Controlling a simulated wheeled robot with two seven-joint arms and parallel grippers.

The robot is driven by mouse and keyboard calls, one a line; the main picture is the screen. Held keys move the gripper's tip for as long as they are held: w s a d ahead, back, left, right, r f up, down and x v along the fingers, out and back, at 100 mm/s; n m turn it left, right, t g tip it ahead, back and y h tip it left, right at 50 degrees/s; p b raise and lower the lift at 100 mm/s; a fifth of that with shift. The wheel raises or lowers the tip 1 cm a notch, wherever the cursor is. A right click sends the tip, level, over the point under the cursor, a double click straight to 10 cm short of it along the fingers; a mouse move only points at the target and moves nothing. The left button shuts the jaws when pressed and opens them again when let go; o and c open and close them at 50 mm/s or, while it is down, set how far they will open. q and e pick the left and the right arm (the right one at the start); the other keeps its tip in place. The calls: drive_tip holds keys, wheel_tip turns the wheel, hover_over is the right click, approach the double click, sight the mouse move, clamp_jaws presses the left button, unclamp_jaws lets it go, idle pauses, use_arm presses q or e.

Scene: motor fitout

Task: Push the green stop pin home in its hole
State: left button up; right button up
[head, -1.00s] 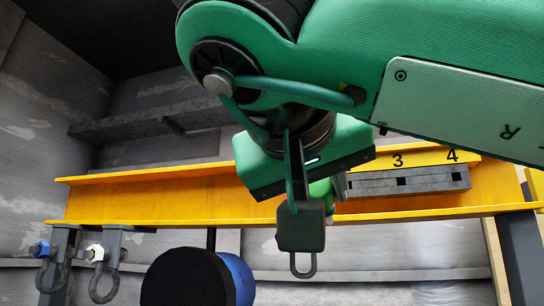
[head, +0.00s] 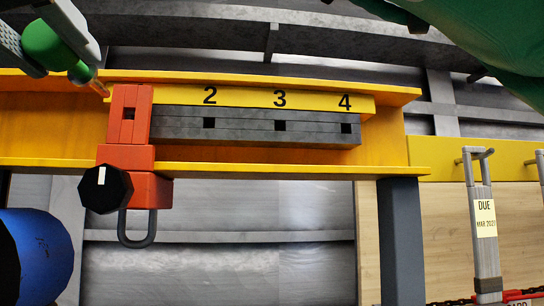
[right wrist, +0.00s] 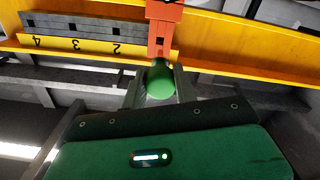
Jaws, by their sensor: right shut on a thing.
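The green stop pin (head: 45,42) is at the upper left of the head view, with its thin tip close to the upper left corner of the red trolley (head: 128,150). My right gripper (head: 62,48) is shut on the pin's green knob. In the right wrist view the knob (right wrist: 160,80) sits between the two fingers, in line with the upright red part (right wrist: 163,32), which has a dark square hole. The pin's tip is hidden there, and I cannot tell whether it is in a hole. My left gripper is not in view.
The yellow beam (head: 300,157) carries a grey slotted bar (head: 245,124) with square holes under the numbers 2, 3 and 4. The trolley has a black knob (head: 105,189) and a hanging shackle (head: 138,238). A blue drum (head: 40,245) is at lower left. A tagged lock bar (head: 484,220) is at right.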

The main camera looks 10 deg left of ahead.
sight(85, 77)
drive_tip(key=shift+r+v, duration=0.2)
drive_tip(key=shift+v, duration=0.75)
drive_tip(key=shift+w+f, duration=0.1)
drive_tip(key=shift+w, duration=0.05)
drive_tip(key=p+x, duration=0.1)
drive_tip(key=x, duration=0.2)
drive_tip(key=shift+w+a, duration=0.1)
drive_tip(key=shift+w, duration=0.2)
drive_tip(key=shift+w+a+f, duration=0.1)
drive_tip(key=shift+w, duration=0.2)
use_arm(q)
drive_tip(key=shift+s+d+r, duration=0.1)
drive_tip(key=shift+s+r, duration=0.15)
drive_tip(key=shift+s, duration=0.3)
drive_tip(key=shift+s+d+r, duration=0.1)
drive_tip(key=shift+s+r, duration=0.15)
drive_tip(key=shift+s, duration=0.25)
use_arm(e)
drive_tip(key=shift+x, duration=1.05)
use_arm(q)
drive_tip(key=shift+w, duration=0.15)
use_arm(e)
drive_tip(key=shift+w, duration=0.3)
drive_tip(key=shift+w+a, duration=0.15)
drive_tip(key=shift+w, duration=0.15)
